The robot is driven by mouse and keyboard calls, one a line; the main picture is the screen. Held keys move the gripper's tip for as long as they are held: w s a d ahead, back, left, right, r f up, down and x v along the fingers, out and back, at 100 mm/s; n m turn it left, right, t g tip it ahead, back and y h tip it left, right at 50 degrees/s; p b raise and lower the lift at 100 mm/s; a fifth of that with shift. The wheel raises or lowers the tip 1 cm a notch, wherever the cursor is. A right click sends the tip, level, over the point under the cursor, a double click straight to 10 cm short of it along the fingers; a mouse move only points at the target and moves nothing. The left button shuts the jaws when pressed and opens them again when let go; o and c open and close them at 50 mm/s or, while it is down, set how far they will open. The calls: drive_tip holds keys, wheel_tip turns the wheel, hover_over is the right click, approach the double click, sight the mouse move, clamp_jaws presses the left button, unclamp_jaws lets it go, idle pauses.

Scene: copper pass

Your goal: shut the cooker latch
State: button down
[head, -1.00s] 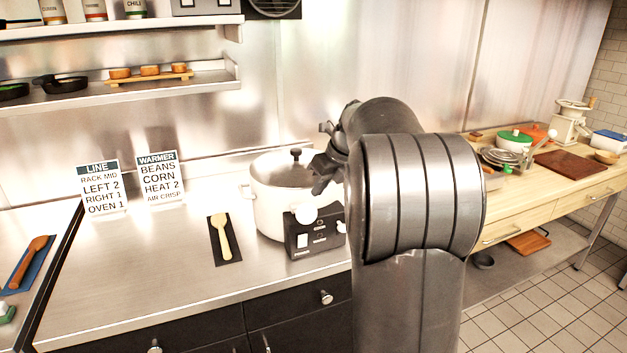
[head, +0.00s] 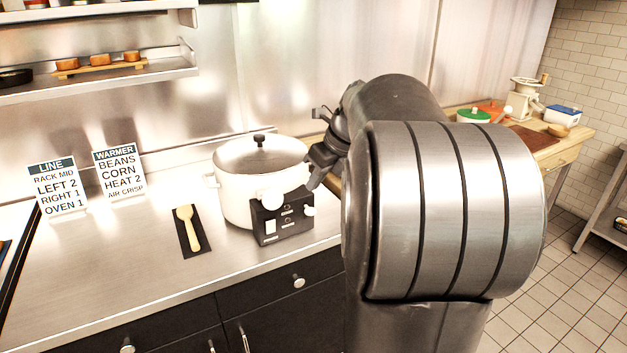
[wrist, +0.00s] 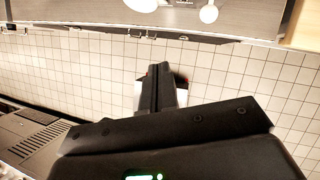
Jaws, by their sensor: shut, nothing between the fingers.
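My gripper (head: 312,186) appears by the cooker's right side, partly hidden by my arm; contact is unclear. In the wrist view, my gripper (wrist: 160,70) is shut and empty over floor tiles, with white rounded parts (wrist: 208,14) at the top edge.
A wooden spoon on a dark mat (head: 200,241) lies left of the cooker. Two sign cards (head: 57,187) stand behind on the steel counter (head: 120,270). A wall shelf (head: 120,85) hangs above. A wooden table (head: 560,150) stands at right. The left counter is mostly clear.

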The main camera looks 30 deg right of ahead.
drive_tip(key=s+a+f+m+t+y, duration=0.1)
drive_tip(key=a+f+m+y, duration=0.15)
drive_tip(key=f+y, duration=0.5)
drive_tip(key=s+a+f+m+t+y, duration=0.1)
drive_tip(key=a+f+y, duration=0.25)
drive_tip(key=f, duration=0.75)
drive_tip(key=s+d+f+m+t+h, duration=0.1)
drive_tip(key=d+m+t+h, duration=0.3)
drive_tip(key=m+t, duration=0.7)
drive_tip(key=shift+s+d+f+t, duration=0.2)
drive_tip(key=shift+s+d+t, duration=0.5)
drive_tip(key=shift+d+t, duration=1.05)
drive_tip(key=shift+a+t, duration=0.35)
drive_tip(key=shift+a, duration=0.1)
approach(269, 197)
drive_tip(key=w, duration=0.4)
drive_tip(key=shift+w+a, duration=0.3)
drive_tip(key=shift+r, duration=0.1)
drive_tip(key=shift+r+h, duration=0.15)
drive_tip(key=shift+h, duration=0.15)
